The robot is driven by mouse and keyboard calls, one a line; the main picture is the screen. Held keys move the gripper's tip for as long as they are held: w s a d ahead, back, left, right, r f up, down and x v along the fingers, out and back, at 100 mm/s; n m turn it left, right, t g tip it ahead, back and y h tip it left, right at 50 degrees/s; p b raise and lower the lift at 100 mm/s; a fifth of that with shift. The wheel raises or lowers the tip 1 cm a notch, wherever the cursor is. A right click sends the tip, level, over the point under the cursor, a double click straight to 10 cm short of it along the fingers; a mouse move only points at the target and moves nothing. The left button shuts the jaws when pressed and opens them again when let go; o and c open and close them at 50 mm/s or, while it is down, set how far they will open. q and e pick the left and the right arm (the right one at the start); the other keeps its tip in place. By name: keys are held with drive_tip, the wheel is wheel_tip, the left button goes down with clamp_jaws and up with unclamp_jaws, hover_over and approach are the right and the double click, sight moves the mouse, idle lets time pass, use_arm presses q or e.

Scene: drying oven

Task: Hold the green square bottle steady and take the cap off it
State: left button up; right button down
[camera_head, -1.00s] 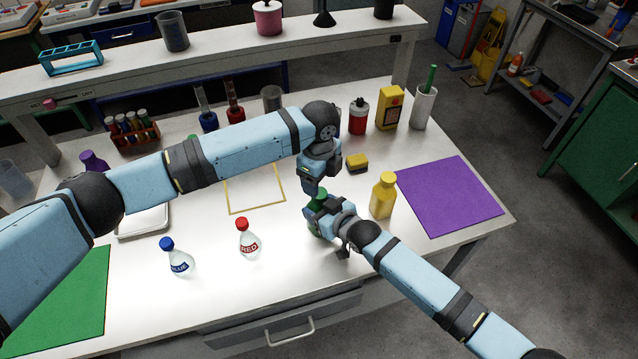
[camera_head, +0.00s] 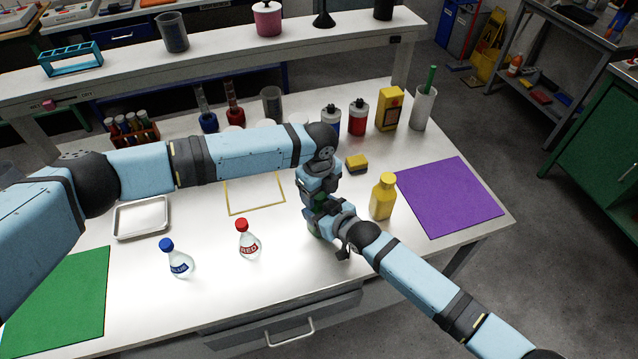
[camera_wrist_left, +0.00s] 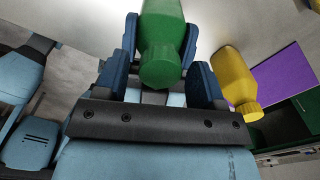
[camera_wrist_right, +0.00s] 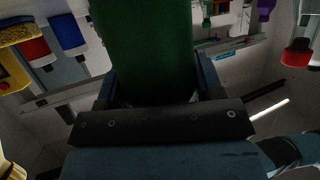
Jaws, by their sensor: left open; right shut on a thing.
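The green square bottle (camera_head: 317,228) stands on the white table, mostly hidden behind my two grippers in the head view. In the left wrist view its body and green cap (camera_wrist_left: 160,66) show, with the cap between the open fingers of my left gripper (camera_wrist_left: 163,60). My left gripper (camera_head: 316,205) is above the bottle, pointing down, and I cannot tell whether its fingers touch the cap. My right gripper (camera_head: 330,222) is shut on the bottle's body from the right; the green body fills the space between its fingers in the right wrist view (camera_wrist_right: 145,50).
A yellow bottle (camera_head: 383,197) stands close to the right of the grippers. A yellow sponge (camera_head: 356,163) lies behind it, and a purple mat (camera_head: 450,197) is farther right. Flasks with blue (camera_head: 178,261) and red (camera_head: 247,241) caps stand to the left. Table in front is clear.

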use_arm(q)
drive_tip(key=shift+c, duration=0.2)
drive_tip(key=c, duration=0.9)
drive_tip(key=n, duration=0.3)
drive_tip(key=shift+n, duration=0.3)
drive_tip(key=o, duration=1)
drive_tip(key=shift+r, duration=2.25)
use_arm(e)
drive_tip(key=shift+c, duration=0.9)
unclamp_jaws()
